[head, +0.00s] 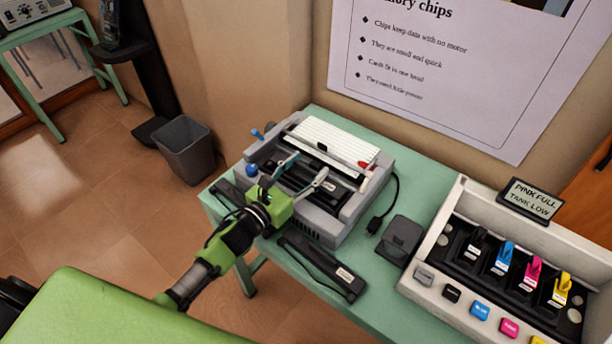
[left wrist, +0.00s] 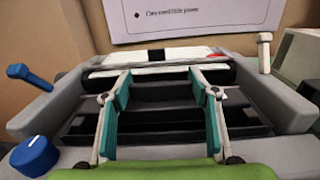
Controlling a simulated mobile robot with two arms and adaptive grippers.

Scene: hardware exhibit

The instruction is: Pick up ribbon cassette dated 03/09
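One black ribbon cassette (head: 320,266) with a small white label lies on the green table (head: 382,298) in front of the grey printer (head: 345,215). Another dark, flat piece (head: 231,190), perhaps a second cassette, lies at the printer's left, partly behind my arm. A dark part with a small white label (head: 333,187) sits inside the open printer. I cannot read a date on any label. My left gripper (head: 302,170) is open over the printer's opening. In the left wrist view, its spread fingers (left wrist: 160,84) frame dark bars inside the printer, with nothing held. My right gripper is not in view.
A dark grey box-like object (head: 400,237) and a black cable (head: 384,208) lie right of the printer. Further right stands a white ink-tank unit (head: 420,256) with coloured levers and a small sign (head: 533,199). A grey bin (head: 186,148) stands on the floor at left.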

